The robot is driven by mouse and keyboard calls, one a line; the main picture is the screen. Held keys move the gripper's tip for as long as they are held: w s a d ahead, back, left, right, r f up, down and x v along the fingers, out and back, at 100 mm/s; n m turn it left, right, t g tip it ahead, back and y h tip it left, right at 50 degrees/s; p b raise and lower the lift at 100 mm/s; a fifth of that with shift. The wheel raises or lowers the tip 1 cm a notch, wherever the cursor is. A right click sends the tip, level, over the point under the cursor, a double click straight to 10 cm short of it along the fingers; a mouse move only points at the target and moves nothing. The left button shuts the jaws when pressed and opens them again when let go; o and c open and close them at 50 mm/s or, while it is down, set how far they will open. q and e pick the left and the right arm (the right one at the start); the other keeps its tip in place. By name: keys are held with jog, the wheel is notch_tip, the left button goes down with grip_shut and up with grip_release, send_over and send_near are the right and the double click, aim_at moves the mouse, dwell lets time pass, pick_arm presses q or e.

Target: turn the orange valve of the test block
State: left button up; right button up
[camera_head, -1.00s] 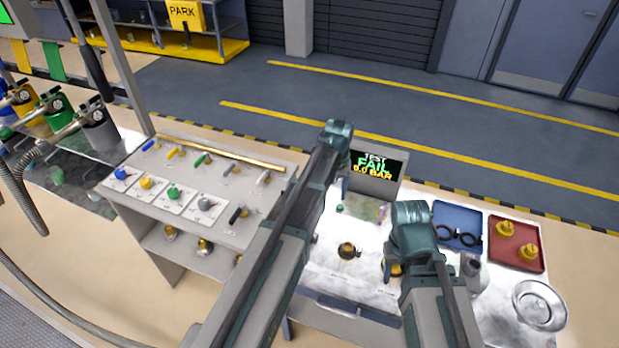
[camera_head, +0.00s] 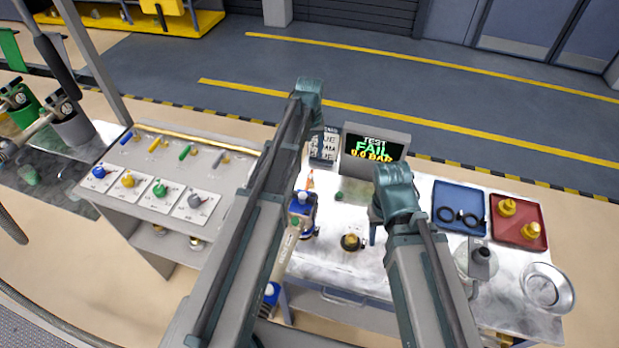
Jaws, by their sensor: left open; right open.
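The test display (camera_head: 375,148) stands at the back of the white work table and reads "TEST FAIL 0.0 BAR". A brass-topped fitting on a dark base (camera_head: 352,242) sits mid-table. A small orange and white piece (camera_head: 310,180) shows beside my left arm; I cannot tell whether it is the orange valve. A blue-capped unit (camera_head: 303,206) is partly covered by the same arm. My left gripper (camera_head: 311,112) is open, mostly hidden at the far end of its arm, left of the display. My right gripper (camera_head: 374,226) is open, pointing down right of the brass-topped fitting, apparently empty.
A blue tray (camera_head: 460,192) with black rings and a red tray (camera_head: 522,243) with brass fittings lie at right. A round metal dish (camera_head: 545,290) is at front right. A sloped panel (camera_head: 150,215) with coloured knobs stands at left.

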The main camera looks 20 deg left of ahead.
aim_at(310, 176)
pick_arm(q)
notch_tip(310, 176, down, 12)
jog(key=b, duration=1.1)
jog(key=shift+f+b, duration=0.2)
jog(key=shift+b, duration=0.15)
pick_arm(e)
notch_tip(310, 176, down, 12)
jog(key=shift+f, duration=0.25)
pick_arm(q)
grip_shut()
